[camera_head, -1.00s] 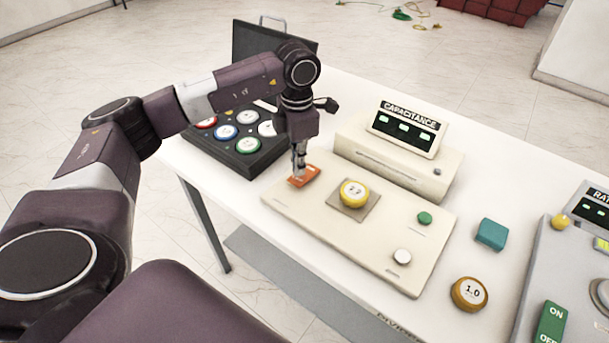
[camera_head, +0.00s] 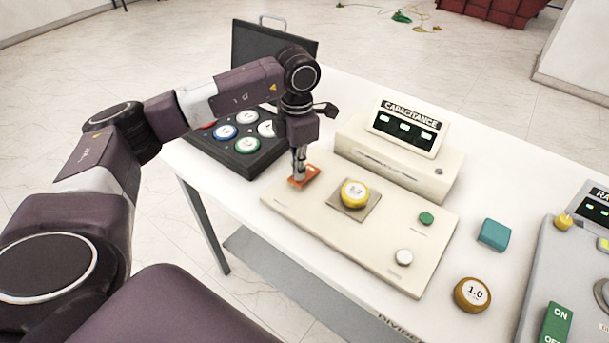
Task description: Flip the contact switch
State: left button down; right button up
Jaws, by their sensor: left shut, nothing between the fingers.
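An orange rocker-like switch (camera_head: 304,176), which I take to be the contact switch, sits at the far left corner of the beige base plate (camera_head: 305,225). My left gripper (camera_head: 299,179) points straight down with its fingers shut and nothing between them. Its fingertips are at the switch, over its left part, and appear to touch it. The fingers hide part of the switch, so I cannot tell clearly which side is down. My right gripper is out of view.
A yellow-topped round piece (camera_head: 355,193) sits mid-plate. The capacitance meter (camera_head: 400,150) stands behind it. A black case (camera_head: 242,158) with several coloured round pieces lies left. A teal block (camera_head: 494,235), a 1.0 weight-like disc (camera_head: 472,294) and a grey device (camera_head: 560,270) are right.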

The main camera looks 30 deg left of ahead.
pick_arm(q)
jog(key=shift+f, duration=0.35)
jog(key=shift+r+p, duration=2)
jog(key=shift+r, duration=1.55)
jog(key=shift+s+f, duration=0.1)
jog(key=shift+f, duration=0.05)
